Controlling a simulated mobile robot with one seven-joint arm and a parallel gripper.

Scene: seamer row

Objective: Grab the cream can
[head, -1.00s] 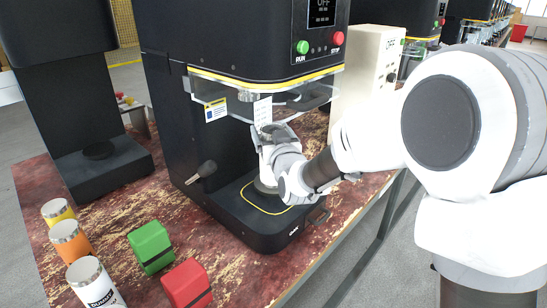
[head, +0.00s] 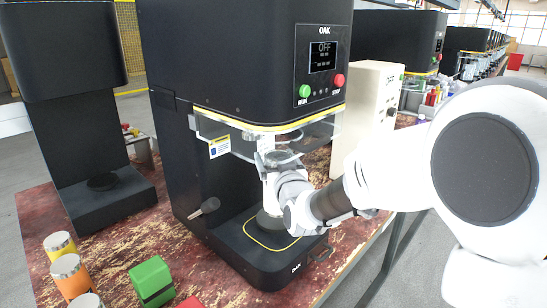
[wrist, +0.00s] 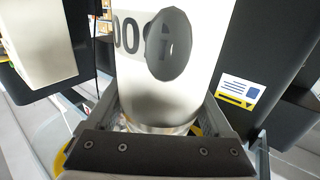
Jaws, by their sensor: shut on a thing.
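The cream can (wrist: 140,95) fills the middle of the wrist view, pale with dark lettering and a dark oval on its side. My gripper (head: 270,162) is shut on it, with one finger (wrist: 212,118) at its right side and the other at its left. The can is mostly hidden there by the gripper and guard. I cannot tell whether it touches the machine.
A yellow can (head: 60,246), an orange can (head: 72,277) and a white can top (head: 87,300) stand at the lower left. A green block (head: 151,280) and a red block (head: 190,303) are nearby. A lever (head: 205,208) sticks out from the seamer. A beige control box (head: 368,110) stands right.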

